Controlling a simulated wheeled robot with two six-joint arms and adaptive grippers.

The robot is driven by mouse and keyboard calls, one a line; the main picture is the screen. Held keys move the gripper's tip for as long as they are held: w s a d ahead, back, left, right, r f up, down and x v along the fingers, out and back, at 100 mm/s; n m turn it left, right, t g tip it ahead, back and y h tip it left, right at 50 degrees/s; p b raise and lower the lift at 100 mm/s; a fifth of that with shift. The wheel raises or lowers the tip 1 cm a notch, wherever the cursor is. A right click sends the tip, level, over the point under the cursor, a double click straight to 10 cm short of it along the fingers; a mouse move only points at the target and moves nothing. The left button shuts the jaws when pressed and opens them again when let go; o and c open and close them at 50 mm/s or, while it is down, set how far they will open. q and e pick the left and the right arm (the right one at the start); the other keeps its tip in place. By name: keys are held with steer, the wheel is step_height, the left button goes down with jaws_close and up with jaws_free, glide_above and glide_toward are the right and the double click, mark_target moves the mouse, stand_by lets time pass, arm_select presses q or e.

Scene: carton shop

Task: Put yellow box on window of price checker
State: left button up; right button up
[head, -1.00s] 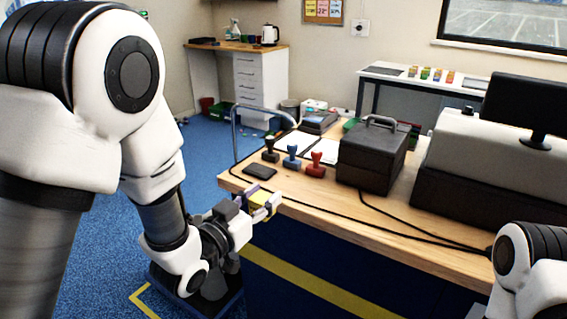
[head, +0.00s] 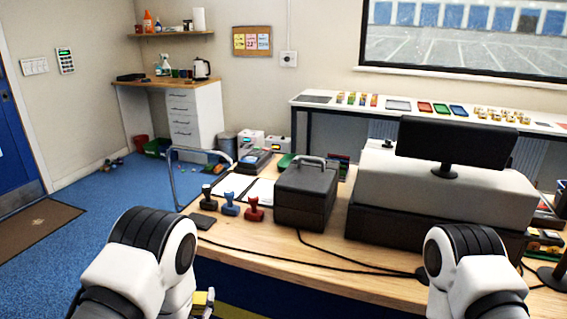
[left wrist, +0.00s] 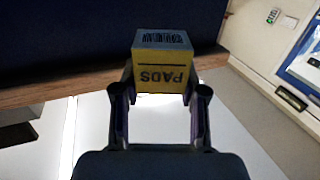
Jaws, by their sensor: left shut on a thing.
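The yellow box (left wrist: 160,80) is held between the two fingers of my left gripper (left wrist: 159,92) in the left wrist view. In the head view, the left gripper (head: 205,301) and a bit of yellow show at the bottom edge, in front of the counter and partly hidden by my arm. I cannot pick out the price checker with its window for certain in either view. My right arm shows at the lower right, but its gripper is out of view.
The wooden counter (head: 290,262) carries stamps (head: 230,204), a black cash box (head: 306,195), cables and a large till (head: 450,190) with a dark screen. A white shelf (head: 345,105) with small coloured items stands behind. Blue floor (head: 85,192) is open at the left.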

arm_select(q)
steer(key=s, duration=0.1)
steer(key=s+r, duration=0.2)
steer(key=shift+s, duration=0.25)
steer(key=shift+f, duration=0.1)
steer(key=shift+d+f, duration=0.1)
steer(key=shift+f, duration=0.2)
step_height(320, 180, up, 15)
steer(key=m+g+h+b, duration=0.1)
steer(key=m+h+b, duration=0.3)
steer(key=h+b, duration=0.2)
glide_above(195, 308)
steer(key=s+d, duration=0.1)
steer(key=d, duration=0.3)
steer(key=shift+d+r, duration=0.15)
steer(key=shift+d, duration=0.05)
